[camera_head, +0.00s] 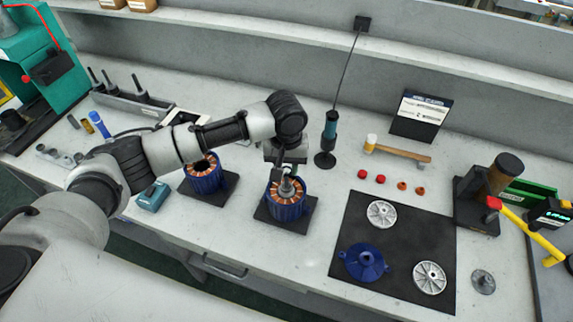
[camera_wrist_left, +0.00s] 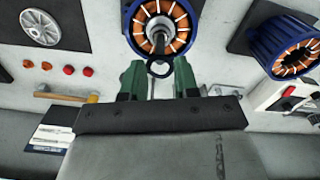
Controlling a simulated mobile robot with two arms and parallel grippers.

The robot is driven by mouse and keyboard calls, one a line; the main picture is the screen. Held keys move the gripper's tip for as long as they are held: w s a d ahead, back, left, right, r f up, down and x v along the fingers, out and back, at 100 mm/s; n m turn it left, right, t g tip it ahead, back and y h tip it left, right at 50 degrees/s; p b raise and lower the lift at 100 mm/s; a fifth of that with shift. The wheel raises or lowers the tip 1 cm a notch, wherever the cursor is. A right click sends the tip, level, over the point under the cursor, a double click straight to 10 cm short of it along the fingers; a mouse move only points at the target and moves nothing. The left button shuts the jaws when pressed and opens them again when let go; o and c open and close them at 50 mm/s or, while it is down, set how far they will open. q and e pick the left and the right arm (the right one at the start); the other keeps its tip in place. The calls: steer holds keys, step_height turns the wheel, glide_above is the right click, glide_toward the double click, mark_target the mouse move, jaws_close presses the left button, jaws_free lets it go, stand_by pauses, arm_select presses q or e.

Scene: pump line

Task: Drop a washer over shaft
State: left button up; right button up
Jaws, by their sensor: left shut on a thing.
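My left gripper (camera_head: 284,172) is over the middle blue motor housing with copper windings (camera_head: 287,209), whose upright grey shaft (camera_head: 287,188) stands in its centre. In the left wrist view, the green fingers of my left gripper (camera_wrist_left: 159,80) are shut on a small dark washer (camera_wrist_left: 159,75), a ring held at their tips. There the washer appears just beside the shaft (camera_wrist_left: 160,42) and near the housing rim (camera_wrist_left: 131,27). I cannot tell its height above the shaft. The head view hides the washer behind the gripper. My right gripper is not in view.
A second motor housing (camera_head: 205,181) stands to the left. A dark mat (camera_head: 397,238) with metal end covers and a blue flange (camera_head: 363,262) lies to the right.

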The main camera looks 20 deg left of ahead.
mark_target(286, 174)
arm_select(q)
steer(key=shift+p, duration=0.7)
stand_by(0.6)
steer(key=shift+f, duration=0.55)
stand_by(0.8)
steer(key=shift+f, duration=0.2)
stand_by(0.6)
steer(key=shift+f, duration=0.9)
steer(key=o, duration=1.1)
steer(key=shift+c, duration=0.2)
step_height(286, 174, up, 5)
steer(key=p, duration=0.6)
